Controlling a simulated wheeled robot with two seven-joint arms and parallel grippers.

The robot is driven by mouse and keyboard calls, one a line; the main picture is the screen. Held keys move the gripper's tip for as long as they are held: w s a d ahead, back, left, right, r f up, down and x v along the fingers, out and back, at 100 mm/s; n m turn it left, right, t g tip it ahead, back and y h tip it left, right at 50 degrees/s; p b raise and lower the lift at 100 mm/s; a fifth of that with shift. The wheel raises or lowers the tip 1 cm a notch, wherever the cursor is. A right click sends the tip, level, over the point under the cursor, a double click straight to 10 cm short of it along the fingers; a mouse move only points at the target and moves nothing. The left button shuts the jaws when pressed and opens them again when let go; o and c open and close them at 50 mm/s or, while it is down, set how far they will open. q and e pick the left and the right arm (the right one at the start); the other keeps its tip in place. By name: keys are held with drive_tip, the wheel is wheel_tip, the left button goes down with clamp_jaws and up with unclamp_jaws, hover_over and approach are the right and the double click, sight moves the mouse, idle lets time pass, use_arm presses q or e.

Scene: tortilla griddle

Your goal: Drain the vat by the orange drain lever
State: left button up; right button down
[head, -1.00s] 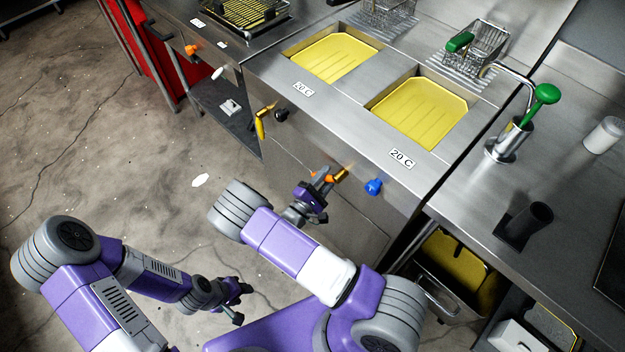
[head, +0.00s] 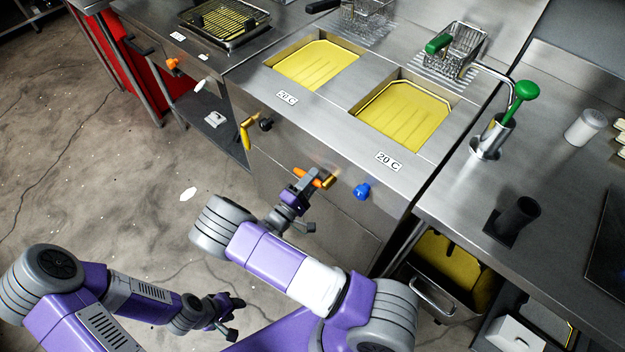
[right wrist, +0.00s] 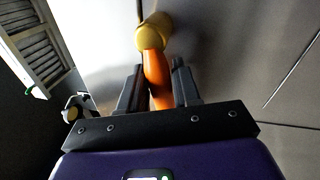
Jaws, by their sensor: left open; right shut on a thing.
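The orange drain lever (head: 313,178) sticks out to the left of its brass valve (head: 328,183) on the steel front below the right vat (head: 404,112), which holds yellow oil. My right gripper (head: 303,182) is shut on the lever. In the right wrist view the orange lever (right wrist: 155,70) runs between the two fingers (right wrist: 156,88), with the brass valve (right wrist: 153,30) beyond them. Part of the lever is hidden by the fingers. My left gripper (head: 235,312) is open and empty, low over the floor, apart from everything.
A blue knob (head: 361,191) sits just right of the valve. The left vat (head: 316,63) has a yellow lever (head: 246,134) and a black knob (head: 266,124). A steel container with yellow contents (head: 448,275) stands under the right counter. The floor at left is open.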

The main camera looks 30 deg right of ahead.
drive_tip(key=c, duration=0.9)
unclamp_jaws()
drive_tip(key=shift+c, duration=0.2)
drive_tip(key=p+v, duration=0.1)
drive_tip(key=v, duration=0.6)
drive_tip(key=shift+a, duration=0.25)
drive_tip(key=shift+s, duration=0.1)
